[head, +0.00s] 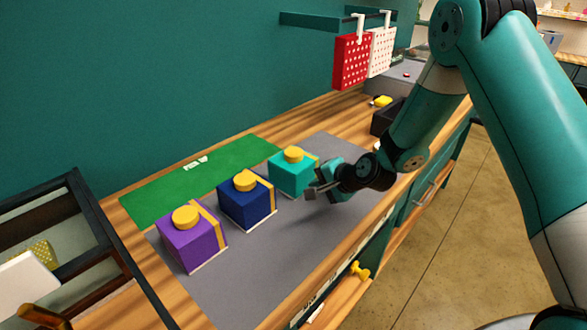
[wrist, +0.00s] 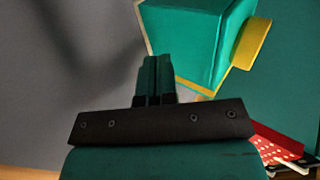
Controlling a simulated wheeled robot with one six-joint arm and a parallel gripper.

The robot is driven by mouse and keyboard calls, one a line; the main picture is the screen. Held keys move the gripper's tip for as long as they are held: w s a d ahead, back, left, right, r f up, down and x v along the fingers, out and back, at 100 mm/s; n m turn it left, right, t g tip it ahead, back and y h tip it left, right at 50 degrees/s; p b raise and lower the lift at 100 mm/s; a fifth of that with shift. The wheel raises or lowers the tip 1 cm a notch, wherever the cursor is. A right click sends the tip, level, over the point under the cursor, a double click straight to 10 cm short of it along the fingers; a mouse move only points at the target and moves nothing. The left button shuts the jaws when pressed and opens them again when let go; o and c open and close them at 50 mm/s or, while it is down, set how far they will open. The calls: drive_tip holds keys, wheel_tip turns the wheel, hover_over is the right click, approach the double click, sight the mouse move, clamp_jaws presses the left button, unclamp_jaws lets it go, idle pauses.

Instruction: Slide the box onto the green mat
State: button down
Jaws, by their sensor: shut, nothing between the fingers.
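Three boxes with yellow bands and round yellow knobs on top stand in a row on a grey mat (head: 275,255). They are a purple box (head: 190,243) at the left, a dark blue box (head: 247,203) in the middle and a teal box (head: 290,177) at the right. The green mat (head: 160,191) lies behind them along the wall; no box is fully on it. My gripper (head: 312,191) is shut and empty, low over the grey mat close to the front right of the teal box. In the wrist view the fingers (wrist: 155,75) are together, just beside the teal box (wrist: 195,40).
A black-framed rack (head: 95,225) stands at the left end. A dark bin (head: 386,116) stands at the right. The grey mat's front part is clear.

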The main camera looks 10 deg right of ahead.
sight(308, 177)
drive_tip(key=shift+w, duration=0.1)
drive_tip(key=shift+w+a, duration=0.6)
drive_tip(key=shift+w, duration=0.2)
drive_tip(key=shift+w+a, duration=0.55)
drive_tip(key=shift+w, duration=0.2)
drive_tip(key=shift+a, duration=0.1)
drive_tip(key=shift+w+a, duration=0.5)
drive_tip(key=shift+w, duration=0.25)
drive_tip(key=shift+w+a, duration=0.6)
drive_tip(key=shift+w, duration=0.25)
drive_tip(key=shift+w+a+b, duration=0.25)
drive_tip(key=shift+w+a, duration=0.35)
drive_tip(key=shift+w, duration=0.2)
drive_tip(key=shift+w+a+b, duration=0.25)
drive_tip(key=shift+w+a, duration=0.35)
drive_tip(key=shift+w, duration=0.2)
